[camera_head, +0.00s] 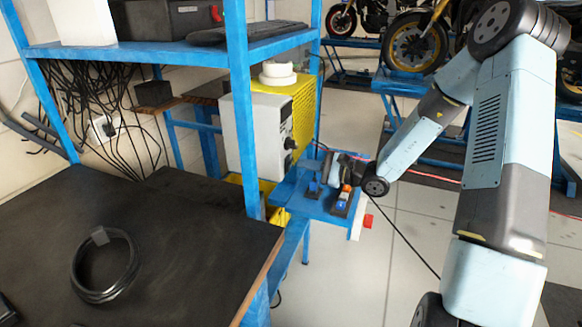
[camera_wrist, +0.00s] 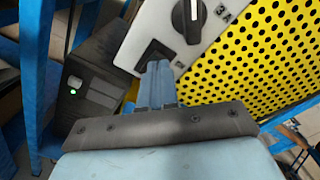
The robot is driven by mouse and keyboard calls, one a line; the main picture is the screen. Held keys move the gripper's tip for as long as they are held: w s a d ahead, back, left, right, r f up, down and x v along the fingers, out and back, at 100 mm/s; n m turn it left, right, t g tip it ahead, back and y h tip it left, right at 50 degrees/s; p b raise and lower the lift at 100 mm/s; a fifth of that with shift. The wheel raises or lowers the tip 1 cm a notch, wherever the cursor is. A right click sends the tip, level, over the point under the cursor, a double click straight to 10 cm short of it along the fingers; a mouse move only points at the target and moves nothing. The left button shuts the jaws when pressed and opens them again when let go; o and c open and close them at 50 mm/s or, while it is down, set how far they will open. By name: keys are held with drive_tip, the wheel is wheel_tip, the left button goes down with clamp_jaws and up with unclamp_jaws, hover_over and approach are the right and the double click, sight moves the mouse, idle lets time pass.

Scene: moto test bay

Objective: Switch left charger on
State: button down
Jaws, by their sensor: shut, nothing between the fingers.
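A white box (camera_wrist: 165,25) with a black rotary knob (camera_wrist: 188,18) and a black rocker switch (camera_wrist: 155,55) is close ahead in the wrist view. In the head view the white box (camera_head: 252,130) stands behind the blue upright. Beside it, at the left of the wrist view, is a dark box (camera_wrist: 92,90) with a small green light. I cannot tell which of them the task calls the left charger. My gripper (camera_wrist: 156,66) is shut and empty. Its blue fingertips overlap the lower part of the rocker switch in the picture. I cannot tell whether they touch it, and the switch's position is partly hidden.
A yellow perforated panel (camera_wrist: 262,45) is right of the white box. A blue upright (camera_head: 243,120) stands close to it. A small blue shelf (camera_head: 290,192) holds small items. A black bench (camera_head: 180,270) carries a cable coil (camera_head: 105,265). The tiled floor at right has free room.

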drive_tip(key=shift+x, duration=1.2)
drive_tip(key=shift+a+r, duration=0.2)
drive_tip(key=shift+a, duration=0.25)
idle(0.4)
approach(292, 161)
drive_tip(key=shift+d+f, duration=0.25)
drive_tip(key=shift+d, duration=0.1)
idle(1.0)
